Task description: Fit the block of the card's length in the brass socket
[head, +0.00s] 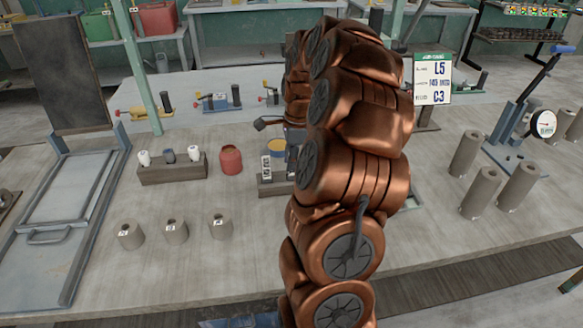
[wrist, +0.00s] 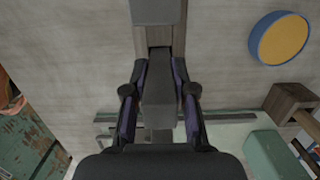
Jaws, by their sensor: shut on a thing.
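My gripper (wrist: 160,70) is seen from behind in the wrist view, its two dark fingers closed on the sides of a dark grey block (wrist: 158,103). The far end of the block is between the fingertips, over or near a brown wooden strip; I cannot tell whether it touches. Another grey block (wrist: 158,11) lies ahead at the top edge. The card (head: 433,79) stands at the back right in the head view and reads L5 and C3, with smaller text between. I cannot pick out the brass socket with certainty.
A yellow-topped blue round pot (wrist: 281,37) is right of the gripper. In the head view, a rack (head: 172,172) with small pieces, a red jar (head: 230,159) and lettered grey cylinders (head: 175,231) stand left of my arm. Taller cylinders (head: 480,192) and a dial gauge (head: 543,124) stand right.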

